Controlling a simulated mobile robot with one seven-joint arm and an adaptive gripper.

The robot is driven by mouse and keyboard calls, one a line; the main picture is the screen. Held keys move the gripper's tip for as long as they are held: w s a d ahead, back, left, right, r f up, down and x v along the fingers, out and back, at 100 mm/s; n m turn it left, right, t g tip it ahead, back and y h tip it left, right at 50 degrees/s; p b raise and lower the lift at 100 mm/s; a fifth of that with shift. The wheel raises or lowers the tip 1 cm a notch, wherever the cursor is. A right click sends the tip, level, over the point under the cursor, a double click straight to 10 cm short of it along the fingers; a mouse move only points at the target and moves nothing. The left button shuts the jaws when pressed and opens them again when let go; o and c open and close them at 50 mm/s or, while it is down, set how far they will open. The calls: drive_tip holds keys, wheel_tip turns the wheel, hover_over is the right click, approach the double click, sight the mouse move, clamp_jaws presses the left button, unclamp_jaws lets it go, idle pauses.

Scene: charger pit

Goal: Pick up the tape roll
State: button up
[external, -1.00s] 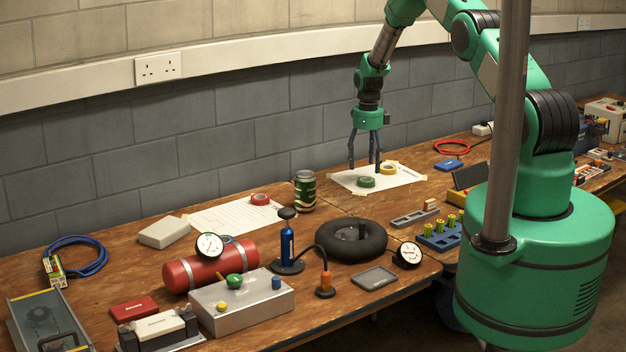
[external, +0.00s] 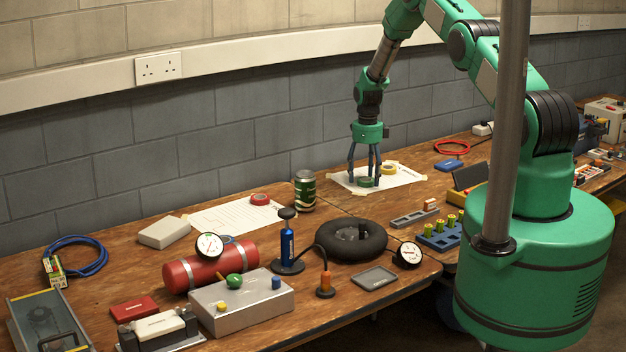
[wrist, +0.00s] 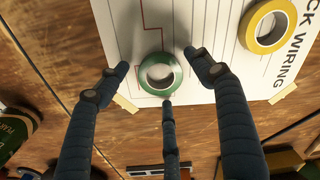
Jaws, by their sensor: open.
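A green tape roll (wrist: 160,91) lies flat on a white paper sheet; it also shows in the external view (external: 366,183). A yellow tape roll (wrist: 268,22) lies on the same sheet to its right, and in the external view (external: 388,169) it is just behind. A red tape roll (external: 260,199) lies on another sheet farther left. My gripper (wrist: 162,72) is open, its dark fingers pointing down around the green roll. One finger is on each side and a third is at the near side, just short of the roll in the wrist view. Nothing is held.
The taped-down paper (external: 408,178) is otherwise clear. A green can (external: 305,191) stands to the left on the bench. A black rubber ring (external: 350,241) and a blue block with yellow-green pegs (external: 440,236) lie nearer the front. The brick wall runs behind.

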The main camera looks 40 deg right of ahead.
drive_tip(key=shift+f, duration=0.3)
idle(0.4)
drive_tip(key=c, duration=1.1)
